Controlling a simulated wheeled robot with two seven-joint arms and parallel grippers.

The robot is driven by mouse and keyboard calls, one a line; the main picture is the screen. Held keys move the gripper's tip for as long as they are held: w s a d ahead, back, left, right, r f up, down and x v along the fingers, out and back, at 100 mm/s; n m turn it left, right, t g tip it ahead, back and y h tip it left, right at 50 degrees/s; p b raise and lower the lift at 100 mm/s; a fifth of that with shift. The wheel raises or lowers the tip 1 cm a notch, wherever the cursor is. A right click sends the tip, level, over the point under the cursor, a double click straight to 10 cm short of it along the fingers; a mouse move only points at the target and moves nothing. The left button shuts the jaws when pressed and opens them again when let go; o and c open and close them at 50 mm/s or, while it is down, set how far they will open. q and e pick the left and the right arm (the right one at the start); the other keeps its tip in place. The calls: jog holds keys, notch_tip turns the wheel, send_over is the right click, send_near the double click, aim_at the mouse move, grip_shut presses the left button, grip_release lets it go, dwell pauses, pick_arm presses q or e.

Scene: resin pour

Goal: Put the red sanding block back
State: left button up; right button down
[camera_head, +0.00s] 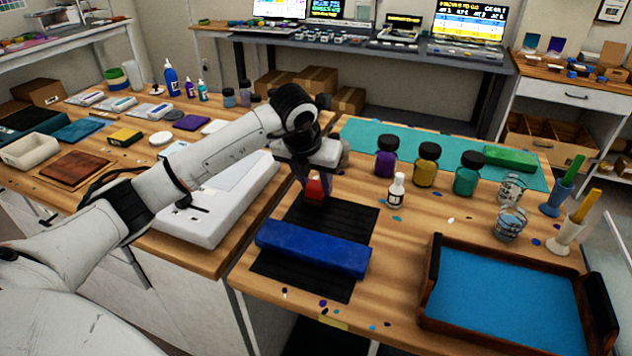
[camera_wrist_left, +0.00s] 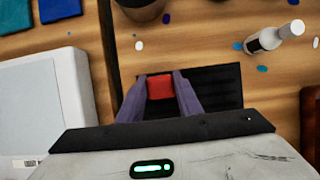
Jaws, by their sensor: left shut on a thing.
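The red sanding block (camera_head: 315,188) is between the fingers of my left gripper (camera_head: 314,182), above or at the far end of a black ribbed mat (camera_head: 290,282). In the left wrist view the red block (camera_wrist_left: 160,87) sits between the two purple-grey fingertips of the gripper (camera_wrist_left: 160,90), over the edge of the black mat (camera_wrist_left: 218,82). Whether the block touches the mat is unclear. A long blue block (camera_head: 313,248) lies across the middle of the mat. My right gripper is not in view.
A white dropper bottle (camera_head: 396,190) stands right of the mat, with purple (camera_head: 385,160), yellow (camera_head: 426,165) and green (camera_head: 467,175) jars behind it. A blue-lined tray (camera_head: 510,300) lies at the right. A white flat device (camera_head: 215,205) lies left of the mat.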

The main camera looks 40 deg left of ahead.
pick_arm(q)
jog(key=shift+f, duration=0.1)
jog(key=o, duration=1.1)
jog(key=v, duration=1.2)
